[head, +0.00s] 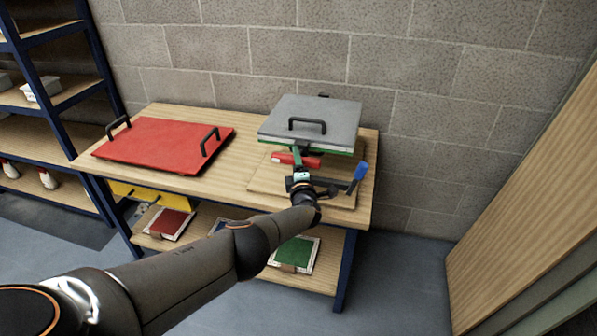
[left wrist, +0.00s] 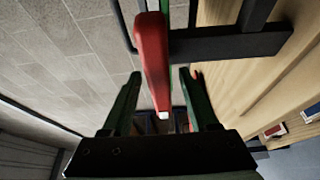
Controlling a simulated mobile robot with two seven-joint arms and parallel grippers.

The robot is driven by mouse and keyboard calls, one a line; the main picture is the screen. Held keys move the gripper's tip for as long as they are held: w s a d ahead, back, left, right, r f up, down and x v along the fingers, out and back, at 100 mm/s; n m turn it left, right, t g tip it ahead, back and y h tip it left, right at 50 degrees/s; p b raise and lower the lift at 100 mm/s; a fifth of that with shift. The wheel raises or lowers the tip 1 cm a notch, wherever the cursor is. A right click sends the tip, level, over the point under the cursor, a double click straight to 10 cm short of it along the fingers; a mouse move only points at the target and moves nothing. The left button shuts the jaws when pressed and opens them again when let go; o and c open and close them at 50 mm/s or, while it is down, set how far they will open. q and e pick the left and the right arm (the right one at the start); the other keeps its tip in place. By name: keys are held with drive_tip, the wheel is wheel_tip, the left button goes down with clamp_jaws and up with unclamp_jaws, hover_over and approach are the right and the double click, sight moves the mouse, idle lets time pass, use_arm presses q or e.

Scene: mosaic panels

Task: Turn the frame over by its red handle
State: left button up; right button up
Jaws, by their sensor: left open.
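The frame is a flat stack with a grey top plate (head: 310,113), a black handle on it and a green layer beneath. It sits raised at the right end of the workbench. Its red handle (head: 297,160) sticks out under the near edge and shows large in the left wrist view (left wrist: 151,60). My left gripper (head: 298,166) is open at the red handle. In the left wrist view its two fingers (left wrist: 159,75) stand on either side of the handle, with gaps visible. My arm's end hides part of the stand below. My right gripper is not in view.
A blue-knobbed lever (head: 360,171) stands just right of my left gripper. A red board (head: 165,145) with two black handles lies on the workbench's left (head: 222,177). Red and green panels lie on the lower shelf. A block wall is close behind; shelving stands left.

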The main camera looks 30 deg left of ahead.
use_arm(q)
drive_tip(key=p+v, duration=0.6)
drive_tip(key=v, duration=0.6)
drive_tip(key=shift+p, duration=0.35)
drive_tip(key=shift+s, duration=0.1)
